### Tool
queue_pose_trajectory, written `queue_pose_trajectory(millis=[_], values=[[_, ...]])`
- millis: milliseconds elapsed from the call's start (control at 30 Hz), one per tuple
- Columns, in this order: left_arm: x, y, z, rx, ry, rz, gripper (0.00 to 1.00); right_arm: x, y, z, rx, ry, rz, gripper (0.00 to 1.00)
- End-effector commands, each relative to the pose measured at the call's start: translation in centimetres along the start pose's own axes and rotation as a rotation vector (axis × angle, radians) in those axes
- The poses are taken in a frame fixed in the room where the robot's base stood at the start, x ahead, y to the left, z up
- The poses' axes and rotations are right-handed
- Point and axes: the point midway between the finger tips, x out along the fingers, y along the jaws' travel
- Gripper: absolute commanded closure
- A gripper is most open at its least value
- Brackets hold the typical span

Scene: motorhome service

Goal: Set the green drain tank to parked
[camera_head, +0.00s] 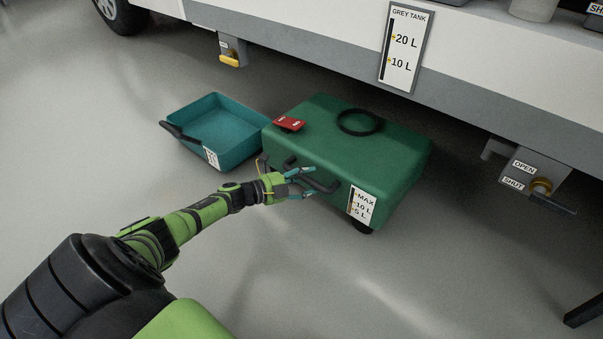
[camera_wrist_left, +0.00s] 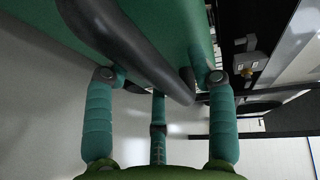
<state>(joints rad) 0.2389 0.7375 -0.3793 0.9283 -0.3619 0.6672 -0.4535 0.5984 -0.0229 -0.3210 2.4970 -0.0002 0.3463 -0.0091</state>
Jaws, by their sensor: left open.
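The green drain tank (camera_head: 345,150) stands on the floor in front of the motorhome's side. It has a black ring (camera_head: 360,122) and a red tag (camera_head: 289,123) on top, and a level label (camera_head: 361,205) with MAX, 10 L and 5 L on its front. A black handle (camera_head: 318,181) sticks out of its front face. My left gripper (camera_head: 305,183) is at this handle with its fingers open. In the left wrist view the dark handle bar (camera_wrist_left: 135,45) passes between the open fingers (camera_wrist_left: 160,95). Whether they touch it I cannot tell. My right gripper is not in view.
A teal tray (camera_head: 217,119) with a black handle lies left of the tank. A yellow-handled fitting (camera_head: 230,59) hangs under the motorhome. An OPEN/SHUT valve (camera_head: 541,186) is at the right. The grey tank gauge (camera_head: 403,50) is on the wall. The floor in front is clear.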

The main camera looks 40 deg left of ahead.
Motion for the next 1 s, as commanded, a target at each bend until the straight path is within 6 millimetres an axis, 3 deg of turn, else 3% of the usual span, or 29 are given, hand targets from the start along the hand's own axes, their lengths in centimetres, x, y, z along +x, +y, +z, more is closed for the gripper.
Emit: queue_pose_trajectory(millis=[167,700,1000], values=[[-1.4,0.2,0.1,0.001,-0.001,0.004,0.44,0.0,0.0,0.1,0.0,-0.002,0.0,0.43],[-10.5,0.1,0.0,-0.002,-0.001,0.002,0.44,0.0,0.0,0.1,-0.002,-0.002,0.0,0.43],[-12.0,-0.1,0.0,0.001,0.0,-0.001,0.44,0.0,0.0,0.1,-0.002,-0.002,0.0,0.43]])
